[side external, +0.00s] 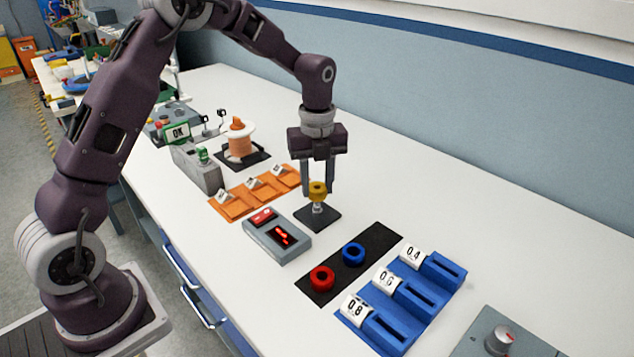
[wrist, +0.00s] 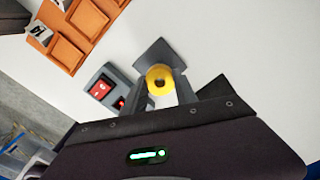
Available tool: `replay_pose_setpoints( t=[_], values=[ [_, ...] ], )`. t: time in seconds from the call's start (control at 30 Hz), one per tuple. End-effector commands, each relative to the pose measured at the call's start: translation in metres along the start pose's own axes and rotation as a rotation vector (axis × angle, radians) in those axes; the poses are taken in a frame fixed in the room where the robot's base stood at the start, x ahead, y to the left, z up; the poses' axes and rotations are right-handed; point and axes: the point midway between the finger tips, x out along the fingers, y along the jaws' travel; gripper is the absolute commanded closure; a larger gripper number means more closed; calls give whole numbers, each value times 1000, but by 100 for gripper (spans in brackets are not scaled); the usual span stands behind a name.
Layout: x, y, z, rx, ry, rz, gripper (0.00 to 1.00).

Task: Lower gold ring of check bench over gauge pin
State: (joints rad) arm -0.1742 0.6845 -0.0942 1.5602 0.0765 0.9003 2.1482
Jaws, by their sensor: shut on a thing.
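The gold ring (side external: 318,188) is between the fingertips of my gripper (side external: 318,190), which is shut on it. It is at the top of the gauge pin (side external: 317,208), a pale post standing on a dark square base (side external: 325,219). In the wrist view the gold ring (wrist: 160,80) shows between my fingers (wrist: 167,88), with a dark hole in its middle. The dark base (wrist: 153,55) shows behind it. Whether the pin's tip is inside the ring's hole, I cannot tell.
A grey box with a red display (side external: 278,236) is left of the pin base. A black mat (side external: 320,288) holds a red ring (side external: 322,278) and a blue ring (side external: 353,254). Orange trays (side external: 232,207), labelled blue slots (side external: 433,267) and a copper-coloured spool (side external: 240,142) stand around. White bench right of the pin is clear.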

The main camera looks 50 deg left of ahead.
Motion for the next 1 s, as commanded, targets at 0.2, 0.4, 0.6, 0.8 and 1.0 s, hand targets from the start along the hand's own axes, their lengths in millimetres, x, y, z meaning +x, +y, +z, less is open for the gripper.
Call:
replay_pose_setpoints(
  t=[0.2, 0.4, 0.6, 0.8, 1.0],
  values=[
    [0, 0, 0, 0, 0, 0, 100],
    [0, 0, 0, -1, 1, -1, 100],
    [1, 0, 0, -1, 1, 0, 100],
    [6, 0, 0, -1, 1, 1, 100],
    [11, 0, 1, -1, 0, 0, 100]
  ],
)
